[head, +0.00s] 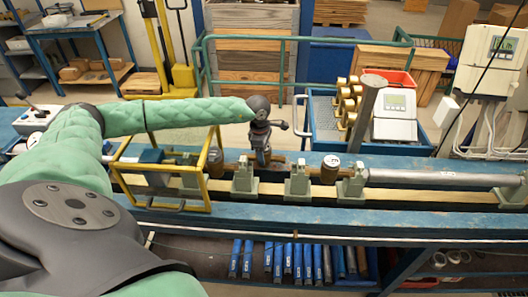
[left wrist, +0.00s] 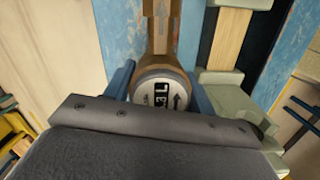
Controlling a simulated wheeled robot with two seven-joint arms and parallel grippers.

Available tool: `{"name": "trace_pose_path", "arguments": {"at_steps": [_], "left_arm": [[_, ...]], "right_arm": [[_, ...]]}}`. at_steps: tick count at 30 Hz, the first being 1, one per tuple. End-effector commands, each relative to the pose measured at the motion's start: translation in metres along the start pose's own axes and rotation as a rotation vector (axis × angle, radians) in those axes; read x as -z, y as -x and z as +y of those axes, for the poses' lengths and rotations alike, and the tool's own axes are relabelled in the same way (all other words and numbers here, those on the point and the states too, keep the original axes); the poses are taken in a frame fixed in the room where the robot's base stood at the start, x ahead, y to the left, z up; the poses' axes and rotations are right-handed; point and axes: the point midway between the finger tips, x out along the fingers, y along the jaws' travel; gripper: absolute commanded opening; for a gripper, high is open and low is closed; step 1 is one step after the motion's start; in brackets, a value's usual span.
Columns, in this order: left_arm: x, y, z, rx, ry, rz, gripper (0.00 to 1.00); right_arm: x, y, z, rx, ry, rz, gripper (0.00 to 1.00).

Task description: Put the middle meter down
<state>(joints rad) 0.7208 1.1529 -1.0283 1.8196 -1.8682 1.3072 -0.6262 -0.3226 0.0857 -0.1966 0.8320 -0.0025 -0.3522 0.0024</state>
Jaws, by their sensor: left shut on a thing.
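My left gripper (head: 263,157) reaches over the blue test bench, between two grey-green pipe supports. In the left wrist view the gripper's two blue fingers are shut on the sides of the middle meter (left wrist: 163,92). The meter has a round white face with a dark display and a brown body with a pipe end pointing up in that view. In the head view the gripper mostly hides it, and I cannot tell whether it touches its supports. Another brown meter (head: 330,168) with a white top sits to the right on the line. My right gripper is not in view.
Grey-green supports (head: 297,181) stand along the bench rail. A yellow frame (head: 209,170) stands left of the gripper, and a grey pipe (head: 440,178) lies to the right. A blue crate (head: 328,121) with brass parts is behind the bench. A grey post (head: 368,105) rises beyond.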

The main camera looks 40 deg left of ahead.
Motion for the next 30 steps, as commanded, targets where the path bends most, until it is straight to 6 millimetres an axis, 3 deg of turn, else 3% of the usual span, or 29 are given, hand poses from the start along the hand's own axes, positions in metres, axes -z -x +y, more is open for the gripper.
{"name": "trace_pose_path", "arguments": {"at_steps": [9, 10, 12, 25, 28, 30], "left_arm": [[0.0, -0.001, 0.001, -0.002, 0.0, -0.001, 0.08], [0.0, -0.001, 0.0, 0.0, 0.0, 0.0, 0.61], [0.0, -0.001, 0.0, 0.0, 0.0, 0.0, 0.75], [0.0, 0.002, 0.0, -0.001, 0.0, 0.0, 0.77], [0.001, 0.006, 0.001, -0.003, 0.001, -0.001, 0.77], [0.001, 0.013, 0.001, -0.004, 0.001, 0.0, 0.77]], "right_arm": [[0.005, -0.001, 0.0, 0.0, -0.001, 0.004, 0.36], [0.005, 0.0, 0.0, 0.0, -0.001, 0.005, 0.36], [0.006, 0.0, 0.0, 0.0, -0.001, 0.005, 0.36], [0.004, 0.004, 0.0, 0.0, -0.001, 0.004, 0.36], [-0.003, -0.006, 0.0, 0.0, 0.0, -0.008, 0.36], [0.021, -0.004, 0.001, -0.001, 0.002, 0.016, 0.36]]}}
